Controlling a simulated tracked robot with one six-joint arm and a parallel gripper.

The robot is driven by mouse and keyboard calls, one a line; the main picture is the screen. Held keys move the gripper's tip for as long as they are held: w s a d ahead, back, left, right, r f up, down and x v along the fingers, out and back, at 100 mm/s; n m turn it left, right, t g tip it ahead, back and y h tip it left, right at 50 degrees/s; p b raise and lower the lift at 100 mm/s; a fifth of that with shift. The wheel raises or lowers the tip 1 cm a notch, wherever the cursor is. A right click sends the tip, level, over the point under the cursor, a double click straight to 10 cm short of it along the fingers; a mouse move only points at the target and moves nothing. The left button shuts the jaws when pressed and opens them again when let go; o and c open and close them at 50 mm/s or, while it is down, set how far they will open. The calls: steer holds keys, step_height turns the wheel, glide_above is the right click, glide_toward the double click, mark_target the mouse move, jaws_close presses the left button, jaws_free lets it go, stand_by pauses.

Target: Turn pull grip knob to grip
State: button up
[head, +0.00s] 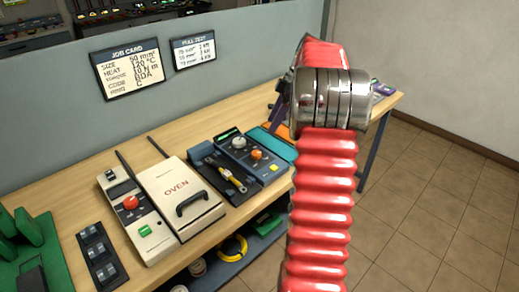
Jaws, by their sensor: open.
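A blue-grey tester (268,172) stands on the wooden bench, right of the oven. Its panel carries a pale round knob (239,142), a smaller orange knob (256,154) and a small green display. The labels are too small to read, so I cannot tell which is the grip knob or where it points. A yellow-and-dark tool (233,177) lies in the dark bed at the tester's left. My red ribbed arm with a metal collar rises at the right of the tester. My gripper cannot be made out; the arm hides what is behind it.
A white oven (165,205) with a black handle and a control box (129,202) with a red knob stand left of the tester. A teal mat (271,143) lies behind it. A job card (128,69) hangs on the partition. Tiled floor is clear at right.

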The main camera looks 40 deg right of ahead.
mark_target(256, 153)
steer(key=x, duration=1.4)
steer(key=shift+r, duration=0.1)
steer(key=shift+c, duration=0.2)
